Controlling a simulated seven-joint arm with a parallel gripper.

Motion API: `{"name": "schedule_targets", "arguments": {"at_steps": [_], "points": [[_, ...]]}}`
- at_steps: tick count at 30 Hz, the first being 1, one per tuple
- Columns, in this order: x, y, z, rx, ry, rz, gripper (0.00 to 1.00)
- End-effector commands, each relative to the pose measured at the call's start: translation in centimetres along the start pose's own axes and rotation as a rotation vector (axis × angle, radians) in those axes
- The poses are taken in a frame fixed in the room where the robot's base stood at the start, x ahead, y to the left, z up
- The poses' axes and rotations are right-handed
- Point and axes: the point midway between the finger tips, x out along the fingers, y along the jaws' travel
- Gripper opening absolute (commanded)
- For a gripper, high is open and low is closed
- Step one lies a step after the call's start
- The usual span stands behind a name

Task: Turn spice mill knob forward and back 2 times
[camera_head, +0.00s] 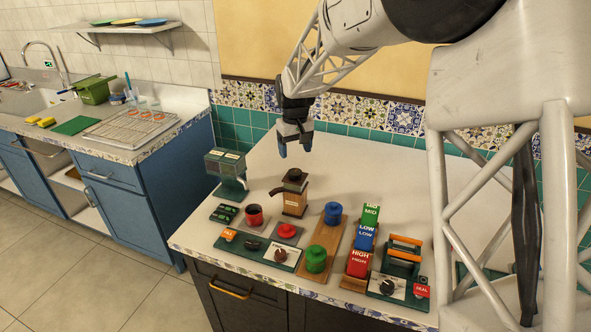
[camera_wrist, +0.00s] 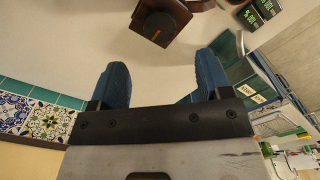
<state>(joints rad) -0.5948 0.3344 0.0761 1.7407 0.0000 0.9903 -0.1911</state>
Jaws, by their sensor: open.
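The spice mill (camera_head: 294,196) is a brown wooden block with a dark top, standing upright near the back left of the counter. Its dark round knob (camera_head: 294,175) is on top. In the wrist view the knob (camera_wrist: 158,27) shows from above, at the top centre beyond the fingertips. My gripper (camera_head: 294,147) hangs above and behind the mill, apart from it. In the wrist view its two blue fingers (camera_wrist: 160,66) are spread wide with nothing between them.
A green-grey dispenser (camera_head: 228,172) stands left of the mill. In front are a red-topped cup (camera_head: 254,216), a panel with a red button (camera_head: 287,231), and green (camera_head: 316,259) and blue (camera_head: 333,213) knobs on a board. Labelled blocks (camera_head: 365,236) stand right. The counter behind the mill is clear.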

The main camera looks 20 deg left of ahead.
Motion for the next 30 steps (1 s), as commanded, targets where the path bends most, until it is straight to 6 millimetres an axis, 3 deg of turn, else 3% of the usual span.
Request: {"name": "schedule_targets", "arguments": {"at_steps": [14, 30], "points": [[0.6, 0.0, 0.1, 0.0, -0.002, 0.0, 0.72], [6.2, 0.0, 0.1, 0.0, -0.001, 0.0, 0.72]]}}
